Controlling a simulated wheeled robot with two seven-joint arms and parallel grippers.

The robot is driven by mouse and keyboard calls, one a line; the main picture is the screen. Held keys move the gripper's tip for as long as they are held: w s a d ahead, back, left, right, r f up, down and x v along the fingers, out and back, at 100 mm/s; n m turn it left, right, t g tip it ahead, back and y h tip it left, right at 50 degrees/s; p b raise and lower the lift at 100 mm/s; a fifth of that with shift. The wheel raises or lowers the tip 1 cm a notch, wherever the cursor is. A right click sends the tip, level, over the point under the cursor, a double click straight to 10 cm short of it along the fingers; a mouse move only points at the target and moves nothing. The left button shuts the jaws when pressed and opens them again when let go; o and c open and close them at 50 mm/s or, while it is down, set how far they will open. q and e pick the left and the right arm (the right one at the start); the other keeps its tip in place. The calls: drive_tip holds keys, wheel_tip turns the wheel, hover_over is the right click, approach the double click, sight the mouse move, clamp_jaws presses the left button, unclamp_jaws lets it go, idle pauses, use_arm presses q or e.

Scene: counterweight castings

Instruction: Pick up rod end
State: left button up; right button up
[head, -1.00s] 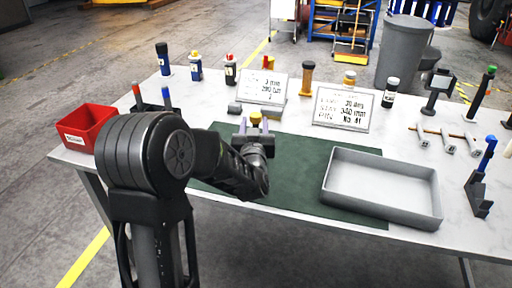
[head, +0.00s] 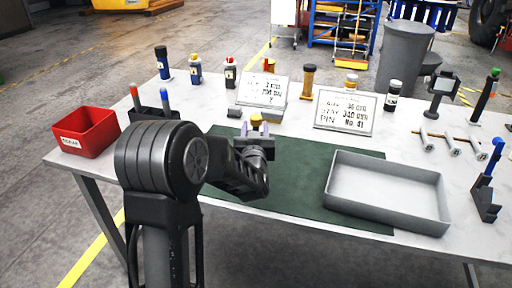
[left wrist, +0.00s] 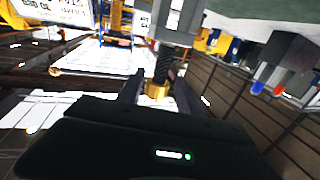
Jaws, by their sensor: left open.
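The part at my left gripper, which I take to be the rod end, has a yellow-brass end (head: 256,119) in the head view. In the left wrist view its brass end (left wrist: 157,91) lies between the fingers, with a dark threaded-looking stem running up to a grey block (left wrist: 177,22). My left gripper (head: 256,141) is open over the green mat (head: 300,190), its fingers on either side of the brass end; the wrist view also shows the gripper (left wrist: 158,84). I cannot tell whether a finger touches it. The wrist hides the part's lower portion in the head view. My right gripper is out of view.
A grey tray (head: 385,222) stands right of the gripper. A red bin (head: 88,133) and marker holder (head: 150,113) are at left. Two sign plates (head: 345,110) stand behind. Several grey rods (head: 452,146) lie at right. The mat's middle is clear.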

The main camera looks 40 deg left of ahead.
use_arm(q)
drive_tip(key=shift+f+p+x, duration=0.2)
drive_tip(key=shift+p+x, duration=0.45)
drive_tip(key=shift+x, duration=1.9)
drive_tip(key=shift+c, duration=0.5)
clamp_jaws()
drive_tip(key=shift+r, duration=0.15)
